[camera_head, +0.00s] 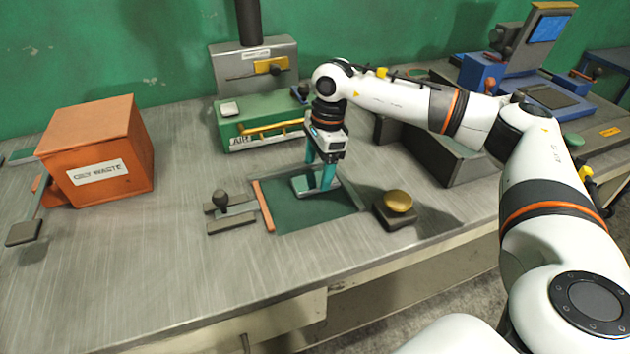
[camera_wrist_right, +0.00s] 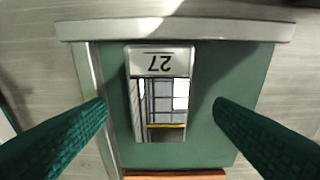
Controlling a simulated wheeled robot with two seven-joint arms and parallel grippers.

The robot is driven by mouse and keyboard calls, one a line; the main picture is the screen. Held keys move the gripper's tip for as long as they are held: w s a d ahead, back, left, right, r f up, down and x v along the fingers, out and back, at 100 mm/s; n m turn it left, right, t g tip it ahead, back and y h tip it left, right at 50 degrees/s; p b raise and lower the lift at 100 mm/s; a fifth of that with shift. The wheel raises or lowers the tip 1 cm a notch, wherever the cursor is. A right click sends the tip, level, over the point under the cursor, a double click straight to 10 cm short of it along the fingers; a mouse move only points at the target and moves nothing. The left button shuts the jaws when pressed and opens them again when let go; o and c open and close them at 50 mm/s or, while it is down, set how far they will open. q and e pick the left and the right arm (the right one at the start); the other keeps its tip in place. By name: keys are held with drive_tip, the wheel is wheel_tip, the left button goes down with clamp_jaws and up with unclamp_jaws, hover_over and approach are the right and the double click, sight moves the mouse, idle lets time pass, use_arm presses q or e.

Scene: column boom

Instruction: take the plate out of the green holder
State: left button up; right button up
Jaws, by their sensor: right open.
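The plate (camera_head: 304,186) is a small rectangular piece lying flat on the green holder (camera_head: 305,217) on the bench. In the right wrist view the plate (camera_wrist_right: 160,65) shows an upside-down 27, a grid-like face and a yellow line. The green holder (camera_wrist_right: 118,130) has grey strips along its far and left sides and an orange strip at its near edge. My right gripper (camera_head: 321,187) points down over the plate. Its teal fingers (camera_wrist_right: 160,108) are open, one on each side, with a gap to the plate. My left gripper is not in view.
A knobbed grey block (camera_head: 230,218) sits left of the holder, a yellow-topped button (camera_head: 398,201) right.

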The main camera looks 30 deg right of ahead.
wheel_tip(320, 180, down, 2)
drive_tip(key=shift+w+a+f, duration=0.1)
drive_tip(key=shift+a+f, duration=0.05)
drive_tip(key=c, duration=1.5)
